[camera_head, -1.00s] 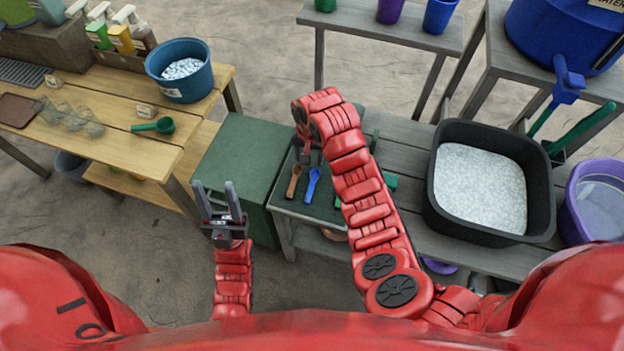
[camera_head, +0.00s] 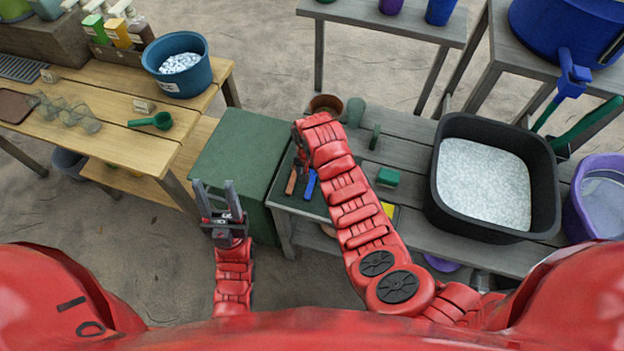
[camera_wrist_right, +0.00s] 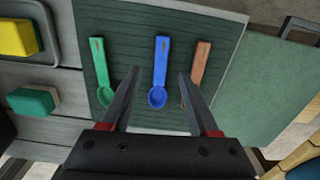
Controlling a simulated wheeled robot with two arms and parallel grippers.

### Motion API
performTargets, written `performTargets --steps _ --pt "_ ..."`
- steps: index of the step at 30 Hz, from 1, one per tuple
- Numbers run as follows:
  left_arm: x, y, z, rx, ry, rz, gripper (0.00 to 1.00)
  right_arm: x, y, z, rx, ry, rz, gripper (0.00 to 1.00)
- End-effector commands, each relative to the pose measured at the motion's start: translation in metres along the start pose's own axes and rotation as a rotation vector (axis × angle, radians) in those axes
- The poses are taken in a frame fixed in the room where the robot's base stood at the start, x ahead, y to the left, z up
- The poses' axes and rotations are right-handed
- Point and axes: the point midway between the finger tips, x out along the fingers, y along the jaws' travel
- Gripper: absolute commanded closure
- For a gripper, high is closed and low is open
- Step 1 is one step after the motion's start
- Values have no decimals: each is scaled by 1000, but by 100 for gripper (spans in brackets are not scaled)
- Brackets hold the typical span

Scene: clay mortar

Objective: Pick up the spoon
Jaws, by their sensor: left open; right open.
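In the right wrist view a blue spoon (camera_wrist_right: 160,75) lies on a dark green ribbed mat (camera_wrist_right: 131,30), between a green spoon (camera_wrist_right: 100,72) and a brown wooden spoon (camera_wrist_right: 198,68). My right gripper (camera_wrist_right: 156,80) is open and empty, its two fingers on either side of the blue spoon's bowl in the picture. I cannot tell its height above the mat. In the head view the blue spoon (camera_head: 310,185) and brown spoon (camera_head: 291,181) show partly beside my right arm, which hides the right gripper's fingertips. My left gripper (camera_head: 218,196) is open and empty, left of the mat.
A green box (camera_head: 238,155) stands left of the mat. A black tub (camera_head: 495,180) of white grains stands on the grey bench at right. A green block (camera_head: 387,177) and yellow block (camera_wrist_right: 17,37) lie near the mat. A wooden table (camera_head: 85,130) is at left.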

Motion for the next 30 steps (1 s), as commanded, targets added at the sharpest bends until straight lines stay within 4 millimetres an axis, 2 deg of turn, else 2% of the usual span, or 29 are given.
performTargets --steps 14,21,30 --pt "13 -1 -2 0 0 0 50 28 -1 -4 -1 -3 1 39" --pt "7 0 -1 0 0 0 50 48 -1 -6 1 0 -2 39" --pt "7 0 -1 0 0 0 50 51 -1 -5 -2 1 -1 39"
